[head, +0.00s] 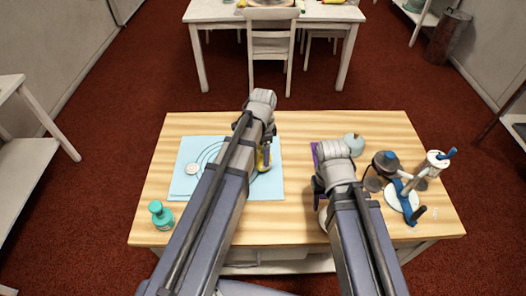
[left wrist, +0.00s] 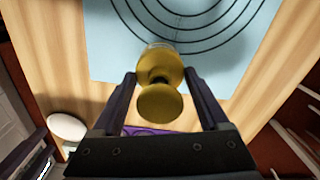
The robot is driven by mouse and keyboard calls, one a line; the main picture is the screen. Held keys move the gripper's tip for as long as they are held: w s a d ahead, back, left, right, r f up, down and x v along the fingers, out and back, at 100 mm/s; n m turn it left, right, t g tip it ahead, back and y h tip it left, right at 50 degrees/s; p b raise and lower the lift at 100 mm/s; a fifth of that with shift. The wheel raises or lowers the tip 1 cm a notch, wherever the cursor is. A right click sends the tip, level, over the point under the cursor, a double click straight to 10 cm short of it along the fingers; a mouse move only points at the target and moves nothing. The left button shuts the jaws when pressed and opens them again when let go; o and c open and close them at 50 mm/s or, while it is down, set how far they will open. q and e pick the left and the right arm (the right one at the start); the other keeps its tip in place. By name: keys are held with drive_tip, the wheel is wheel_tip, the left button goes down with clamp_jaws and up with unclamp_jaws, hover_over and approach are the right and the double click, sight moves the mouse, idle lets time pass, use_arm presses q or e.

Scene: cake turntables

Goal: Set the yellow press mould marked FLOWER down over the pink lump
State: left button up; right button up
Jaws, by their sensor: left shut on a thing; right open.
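The yellow press mould (left wrist: 160,98) is between the fingers of my left gripper (left wrist: 161,86) in the left wrist view, its round knob towards the camera. In the head view a small part of the mould (head: 262,163) shows beside my left gripper (head: 266,150), above the right part of the light blue mat (head: 182,184). My left gripper is shut on the mould. The FLOWER marking cannot be read. I cannot see the pink lump in either view. My right gripper (head: 319,184) is open near the purple thing; its fingers are largely hidden by the arm.
A teal knobbed piece (head: 160,214) stands front left, and a white disc (head: 192,169) lies on the mat. A purple thing (head: 316,153), a pale blue round piece (head: 354,143), a dark pot-like piece (head: 384,162) and a white-and-blue stand (head: 400,196) crowd the right side.

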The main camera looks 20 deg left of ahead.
use_arm(q)
drive_tip(key=shift+f+b, duration=1.15)
drive_tip(key=shift+f, duration=0.1)
use_arm(e)
drive_tip(key=shift+f, duration=1.3)
use_arm(q)
drive_tip(key=o, duration=1.4)
drive_tip(key=shift+r, duration=0.1)
use_arm(e)
drive_tip(key=shift+r, duration=0.1)
use_arm(q)
drive_tip(key=shift+r+p, duration=3.45)
drive_tip(key=shift+p, duration=0.1)
use_arm(e)
wheel_tip(320, 180, up, 7)
